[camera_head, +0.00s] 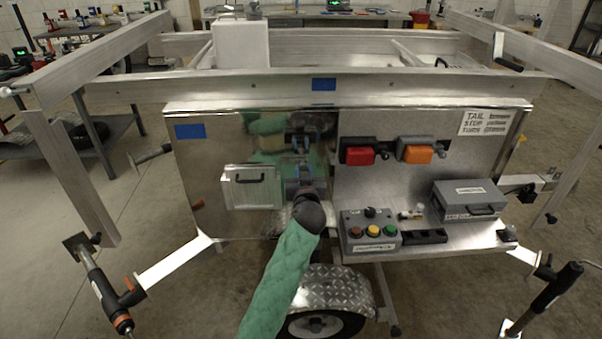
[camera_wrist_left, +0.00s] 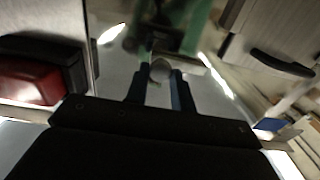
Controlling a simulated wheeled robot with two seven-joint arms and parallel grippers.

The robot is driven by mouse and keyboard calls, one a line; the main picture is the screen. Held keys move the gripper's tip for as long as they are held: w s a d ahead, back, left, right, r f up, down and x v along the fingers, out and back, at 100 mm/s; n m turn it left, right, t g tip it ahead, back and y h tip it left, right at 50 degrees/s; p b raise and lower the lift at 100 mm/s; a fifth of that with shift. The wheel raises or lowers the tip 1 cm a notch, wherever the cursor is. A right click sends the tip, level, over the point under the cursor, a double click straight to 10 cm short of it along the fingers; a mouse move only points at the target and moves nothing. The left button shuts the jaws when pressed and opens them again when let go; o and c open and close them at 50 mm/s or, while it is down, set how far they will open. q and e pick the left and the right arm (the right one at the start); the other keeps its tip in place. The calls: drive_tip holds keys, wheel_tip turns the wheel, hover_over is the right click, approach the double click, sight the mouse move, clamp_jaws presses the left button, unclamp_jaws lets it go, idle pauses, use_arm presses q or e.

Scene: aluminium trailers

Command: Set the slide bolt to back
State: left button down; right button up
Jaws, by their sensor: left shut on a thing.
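The slide bolt sits on the shiny metal front panel (camera_head: 235,145); its rounded light knob (camera_wrist_left: 160,70) shows between my fingers in the left wrist view. My left gripper (camera_head: 302,150) reaches up to the panel and is shut on that knob. The two fingers also show in the left wrist view (camera_wrist_left: 160,88), one on each side of the knob. In the head view my wrist and fingers hide most of the bolt, so its exact position along its track cannot be told. My right gripper is not in view.
Right of the bolt are a red lamp (camera_head: 359,156) and an orange lamp (camera_head: 419,153). A small hatch with a handle (camera_head: 252,188) is to the left. A button box (camera_head: 369,233) and a grey case (camera_head: 468,200) stand on the shelf. An aluminium rail (camera_head: 430,88) crosses above.

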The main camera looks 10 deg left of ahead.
use_arm(q)
drive_tip(key=shift+d, duration=0.15)
drive_tip(key=c, duration=1.2)
unclamp_jaws()
drive_tip(key=shift+d, duration=0.15)
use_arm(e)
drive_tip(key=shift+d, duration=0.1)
use_arm(q)
drive_tip(key=shift+s, duration=0.2)
drive_tip(key=shift+b+v, duration=0.75)
drive_tip(key=shift+v, duration=2.9)
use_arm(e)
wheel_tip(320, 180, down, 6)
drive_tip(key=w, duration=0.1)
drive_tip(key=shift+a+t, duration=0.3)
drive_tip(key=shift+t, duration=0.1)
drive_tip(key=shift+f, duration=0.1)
